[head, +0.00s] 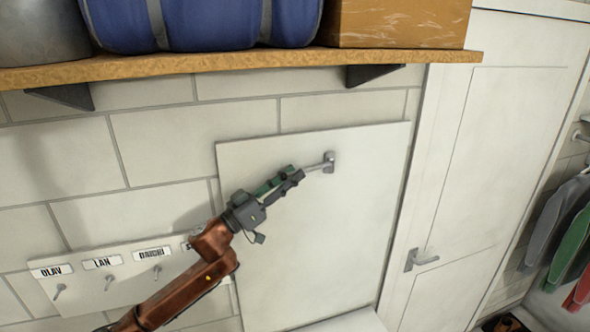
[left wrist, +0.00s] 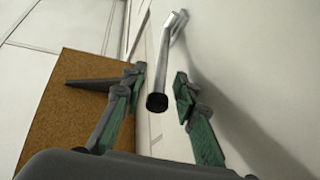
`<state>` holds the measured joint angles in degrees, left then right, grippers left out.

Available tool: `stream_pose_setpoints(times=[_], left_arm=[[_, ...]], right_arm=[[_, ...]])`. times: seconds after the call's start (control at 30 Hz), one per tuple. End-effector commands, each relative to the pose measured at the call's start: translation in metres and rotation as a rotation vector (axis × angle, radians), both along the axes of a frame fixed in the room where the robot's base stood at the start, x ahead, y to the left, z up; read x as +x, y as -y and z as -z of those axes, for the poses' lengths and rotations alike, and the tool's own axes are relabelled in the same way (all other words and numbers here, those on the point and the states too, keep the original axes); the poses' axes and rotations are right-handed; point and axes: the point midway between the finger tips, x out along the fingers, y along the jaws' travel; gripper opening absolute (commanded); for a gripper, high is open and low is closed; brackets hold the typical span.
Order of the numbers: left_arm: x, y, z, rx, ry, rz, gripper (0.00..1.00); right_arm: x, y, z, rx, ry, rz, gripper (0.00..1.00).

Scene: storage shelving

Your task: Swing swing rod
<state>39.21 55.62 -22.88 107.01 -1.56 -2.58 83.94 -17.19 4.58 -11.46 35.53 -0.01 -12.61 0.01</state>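The swing rod (head: 318,166) is a short metal rod on a small wall mount on the white board, in the upper middle of the head view. In the left wrist view the rod (left wrist: 170,50) runs toward me, its dark round end between the fingers. My left gripper (head: 293,177) reaches up from the lower left to the rod's free end. In the left wrist view its green-padded fingers (left wrist: 158,92) stand apart on either side of the rod end, with gaps visible. My right gripper is not in view.
A wooden shelf (head: 240,64) with a blue roll and a cardboard box is above. Name-labelled hooks (head: 105,263) are at lower left. A white door (head: 455,200) with a handle is on the right, with hanging clothes beyond. The board around the rod is clear.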

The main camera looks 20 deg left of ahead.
Motion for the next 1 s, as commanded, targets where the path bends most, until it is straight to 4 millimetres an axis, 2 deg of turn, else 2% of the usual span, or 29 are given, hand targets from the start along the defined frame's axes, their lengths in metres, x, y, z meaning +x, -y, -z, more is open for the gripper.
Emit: stream_pose_setpoints(times=[0.2,0.47,0.87,1.0], left_arm=[[0.0120,0.0097,-0.0056,0.000,-0.001,0.001,0.27],[0.0125,0.0102,-0.0050,0.001,-0.001,0.000,0.27],[0.0122,0.0098,-0.0051,0.001,0.000,0.000,0.00],[0.0122,0.0098,-0.0051,0.001,0.000,0.000,0.00]], right_arm=[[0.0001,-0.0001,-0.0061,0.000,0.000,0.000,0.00],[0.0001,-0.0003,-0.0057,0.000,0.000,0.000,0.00],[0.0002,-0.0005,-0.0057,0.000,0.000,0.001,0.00],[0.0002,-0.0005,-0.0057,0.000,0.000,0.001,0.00]])
